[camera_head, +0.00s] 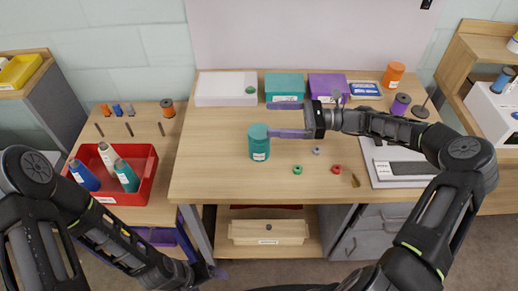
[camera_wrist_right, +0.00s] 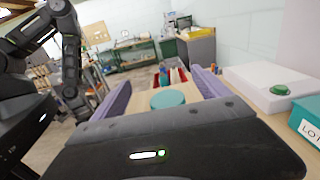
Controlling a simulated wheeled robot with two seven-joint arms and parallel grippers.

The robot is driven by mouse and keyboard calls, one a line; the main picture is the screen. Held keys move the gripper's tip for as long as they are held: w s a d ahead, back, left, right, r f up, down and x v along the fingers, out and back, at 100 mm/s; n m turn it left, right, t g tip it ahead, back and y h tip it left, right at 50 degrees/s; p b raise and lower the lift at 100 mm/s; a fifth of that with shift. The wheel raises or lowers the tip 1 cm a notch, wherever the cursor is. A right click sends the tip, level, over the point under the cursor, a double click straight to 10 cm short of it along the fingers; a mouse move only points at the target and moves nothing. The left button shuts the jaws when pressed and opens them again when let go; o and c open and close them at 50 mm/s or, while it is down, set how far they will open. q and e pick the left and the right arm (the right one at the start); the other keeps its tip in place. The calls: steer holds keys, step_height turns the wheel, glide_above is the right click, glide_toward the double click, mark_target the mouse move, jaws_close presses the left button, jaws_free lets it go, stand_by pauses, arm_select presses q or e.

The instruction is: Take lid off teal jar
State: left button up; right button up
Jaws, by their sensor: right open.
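The teal jar (camera_head: 260,153) stands upright on the wooden table, with a white label on its front. Its teal lid (camera_head: 258,131) is on top. My right gripper (camera_head: 270,119) comes in from the right, open and empty. Its near finger reaches close to the lid; its far finger is behind, toward the teal box. In the right wrist view the lid (camera_wrist_right: 168,98) shows between the two spread purple fingers. I cannot tell whether either finger touches it. My left gripper (camera_head: 206,272) is low at the bottom, off the table's front edge; its jaw opening is unclear.
A white box (camera_head: 226,89), teal box (camera_head: 284,86) and purple box (camera_head: 327,86) stand along the back. Small green (camera_head: 297,170) and red (camera_head: 336,169) rings lie right of the jar. The table left of the jar is clear.

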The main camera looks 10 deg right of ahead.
mark_target(259, 144)
step_height(259, 144, down, 7)
steer(key=b, duration=0.5)
steer(key=shift+w+r, duration=0.1)
steer(key=shift+r, duration=0.25)
steer(key=shift+a, duration=0.25)
steer(key=shift+x, duration=1.1)
